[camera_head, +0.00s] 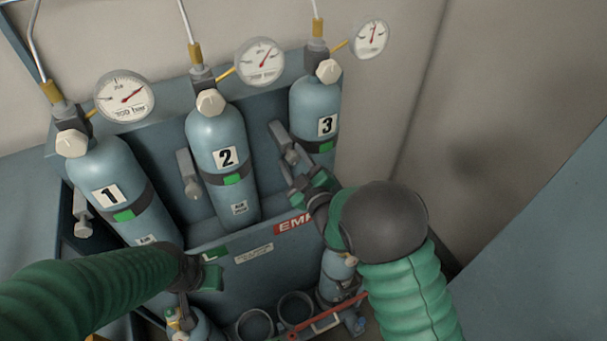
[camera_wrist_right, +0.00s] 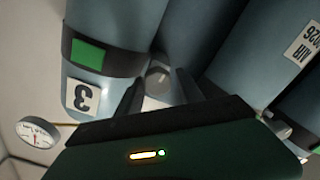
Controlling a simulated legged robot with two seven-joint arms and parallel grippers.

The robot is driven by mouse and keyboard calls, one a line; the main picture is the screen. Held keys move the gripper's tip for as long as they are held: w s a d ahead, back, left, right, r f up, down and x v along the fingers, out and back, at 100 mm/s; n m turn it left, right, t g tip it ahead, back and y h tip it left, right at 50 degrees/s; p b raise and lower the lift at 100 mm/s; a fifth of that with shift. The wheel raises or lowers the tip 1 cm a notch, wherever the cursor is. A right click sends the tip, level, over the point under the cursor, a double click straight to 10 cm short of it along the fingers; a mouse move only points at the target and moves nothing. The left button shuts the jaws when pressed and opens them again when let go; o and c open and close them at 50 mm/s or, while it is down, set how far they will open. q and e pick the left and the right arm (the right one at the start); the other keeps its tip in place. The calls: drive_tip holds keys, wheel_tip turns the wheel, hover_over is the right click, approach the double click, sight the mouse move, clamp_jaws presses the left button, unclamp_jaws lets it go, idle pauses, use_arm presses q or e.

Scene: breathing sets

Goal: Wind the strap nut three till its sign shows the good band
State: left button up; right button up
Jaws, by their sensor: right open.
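Cylinder three (camera_head: 313,105) is the blue-grey bottle at the right of the rack, held by a dark strap. Its sign (camera_head: 325,147) is a small window showing green, also green in the right wrist view (camera_wrist_right: 87,54). The strap nut three (camera_wrist_right: 158,75) is a grey round-ended piece at the strap's side, left of the bottle in the head view. My right gripper (camera_head: 290,175) is open, pointing at this nut. In the right wrist view its fingers (camera_wrist_right: 158,95) stand either side of the nut's line; contact cannot be told. My left gripper (camera_head: 192,295) hangs low in front of the rack, its jaws unclear.
Cylinders one (camera_head: 115,185) and two (camera_head: 220,150) stand left in the same rack, with straps and green signs. Dial gauges (camera_head: 260,62) and hoses are above. Smaller bottles and rings (camera_head: 254,324) lie below. A blue panel (camera_head: 540,240) is at the right.

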drive_tip(key=p+v, duration=0.8)
drive_tip(key=v, duration=0.8)
drive_tip(key=w+d+f+m+g+h, duration=0.2)
drive_tip(key=d+f+m+g+h, duration=0.1)
drive_tip(key=d+m+g+h, duration=0.3)
drive_tip(key=s+d+r+m+g, duration=0.1)
drive_tip(key=s+d+m+g, duration=0.2)
drive_tip(key=s, duration=0.5)
drive_tip(key=s+d+r+m+g+h, duration=0.1)
drive_tip(key=s+d+m+g, duration=0.2)
drive_tip(key=s, duration=0.5)
drive_tip(key=shift+d+g, duration=0.6)
drive_tip(key=shift+g, duration=0.4)
